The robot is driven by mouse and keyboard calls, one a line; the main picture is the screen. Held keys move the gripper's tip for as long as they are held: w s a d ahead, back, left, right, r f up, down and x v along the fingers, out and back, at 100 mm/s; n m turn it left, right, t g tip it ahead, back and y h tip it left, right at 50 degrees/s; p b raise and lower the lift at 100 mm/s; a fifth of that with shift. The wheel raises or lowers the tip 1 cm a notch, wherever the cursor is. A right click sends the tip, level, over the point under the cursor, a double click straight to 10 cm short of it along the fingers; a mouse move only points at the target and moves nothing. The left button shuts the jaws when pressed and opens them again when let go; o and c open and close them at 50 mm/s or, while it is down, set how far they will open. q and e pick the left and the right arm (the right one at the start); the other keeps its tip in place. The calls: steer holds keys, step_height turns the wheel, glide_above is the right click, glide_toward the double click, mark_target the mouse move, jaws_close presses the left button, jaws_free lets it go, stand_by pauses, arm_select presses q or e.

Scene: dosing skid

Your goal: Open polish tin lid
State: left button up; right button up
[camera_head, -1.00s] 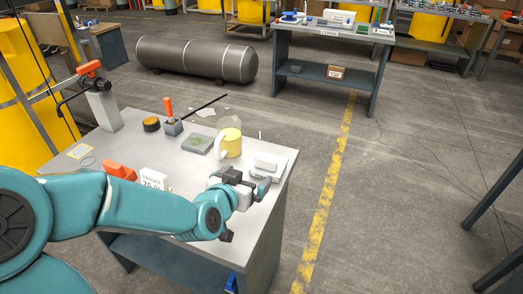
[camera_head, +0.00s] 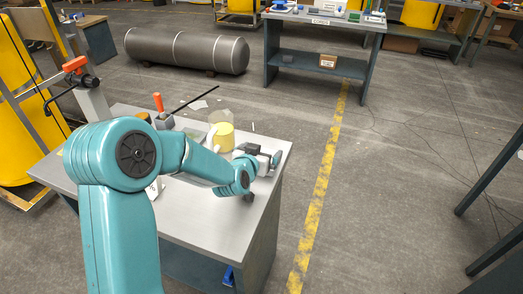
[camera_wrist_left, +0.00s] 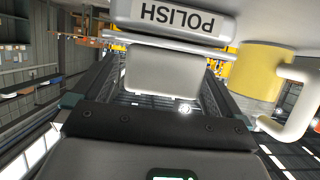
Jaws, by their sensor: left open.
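In the head view the tin is mostly hidden behind my left gripper (camera_head: 270,158), at the right edge of the grey bench (camera_head: 190,225). In the left wrist view the dark fingers of my left gripper (camera_wrist_left: 160,68) are apart, either side of the panel. Contact is unclear. My right gripper is not in view.
A yellow mug (camera_head: 223,139) stands just left of the gripper; its white handle (camera_wrist_left: 297,110) is close to the right finger in the wrist view. An orange-handled tool (camera_head: 158,104) stands in a holder further back. Open floor lies right of the bench.

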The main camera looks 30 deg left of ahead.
arm_select(q)
steer(key=shift+w+a+f, duration=0.2)
steer(key=shift+w, duration=0.25)
steer(key=shift+c, duration=0.3)
steer(key=c, duration=1.4)
steer(key=shift+o, duration=0.2)
steer(key=shift+r, duration=0.1)
